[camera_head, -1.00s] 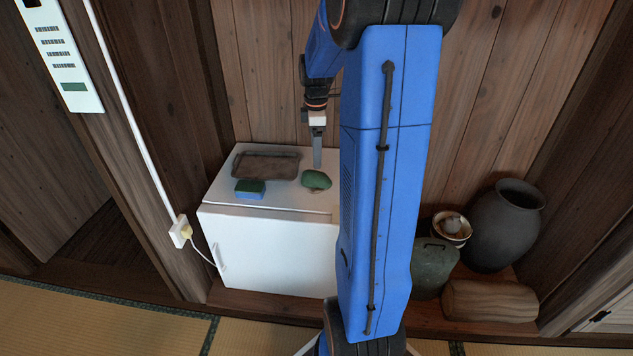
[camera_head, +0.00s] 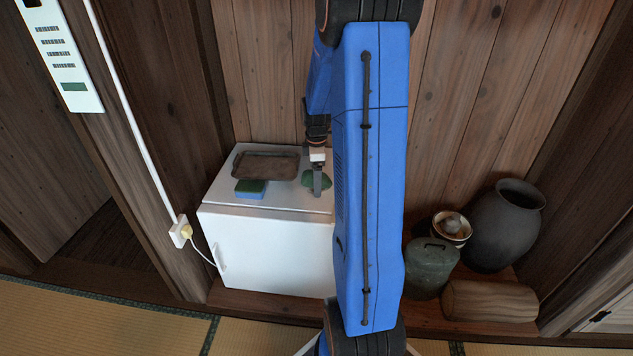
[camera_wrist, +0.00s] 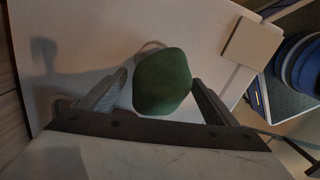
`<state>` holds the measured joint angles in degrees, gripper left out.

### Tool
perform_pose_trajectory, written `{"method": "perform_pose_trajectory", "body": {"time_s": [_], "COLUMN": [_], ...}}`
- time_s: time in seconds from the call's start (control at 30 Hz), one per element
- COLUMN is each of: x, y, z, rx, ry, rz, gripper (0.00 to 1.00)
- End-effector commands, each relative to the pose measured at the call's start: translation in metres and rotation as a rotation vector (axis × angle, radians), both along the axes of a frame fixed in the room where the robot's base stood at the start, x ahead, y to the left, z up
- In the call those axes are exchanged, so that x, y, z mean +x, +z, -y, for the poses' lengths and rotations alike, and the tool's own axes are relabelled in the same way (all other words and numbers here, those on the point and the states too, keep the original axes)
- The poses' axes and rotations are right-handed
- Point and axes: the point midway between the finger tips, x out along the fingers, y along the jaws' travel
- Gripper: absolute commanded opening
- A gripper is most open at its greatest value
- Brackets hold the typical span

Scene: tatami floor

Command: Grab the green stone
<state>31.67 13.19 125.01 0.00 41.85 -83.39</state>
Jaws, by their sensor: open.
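The green stone (camera_head: 309,179) lies on top of the white fridge-like box (camera_head: 222,202), near its right side. It is partly hidden behind my gripper (camera_head: 318,193) in the head view. In the wrist view the dark green stone (camera_wrist: 162,82) sits between the two fingertips of my gripper (camera_wrist: 159,80), one finger on each side. The fingers are apart. The right fingertip looks very close to the stone; I cannot tell whether it touches.
A brown tray (camera_head: 266,165) and a blue and green sponge (camera_head: 250,189) lie left of the stone. A dark jar (camera_head: 504,225), a green canister (camera_head: 430,268), a bowl (camera_head: 452,228) and a log (camera_head: 490,301) stand right of the box. A wooden wall is behind.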

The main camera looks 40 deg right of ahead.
Motion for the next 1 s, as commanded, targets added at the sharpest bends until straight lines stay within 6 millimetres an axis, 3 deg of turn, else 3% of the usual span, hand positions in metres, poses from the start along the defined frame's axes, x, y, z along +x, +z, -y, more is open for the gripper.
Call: {"method": "perform_pose_trajectory", "body": {"time_s": [0.3,0.37,0.6,0.87,1.0], "x": [0.0,0.0,0.0,0.001,0.001], "y": [-0.006,-0.006,-0.005,-0.003,0.007], "z": [0.0,0.0,0.0,0.0,0.001], "rx": [-0.001,-0.001,-0.001,-0.002,-0.002], "ry": [0.0,0.0,0.0,0.0,0.0], "rz": [0.001,0.001,0.001,0.002,0.003], "gripper": [0.83,0.71,0.14,0.13,0.13]}}
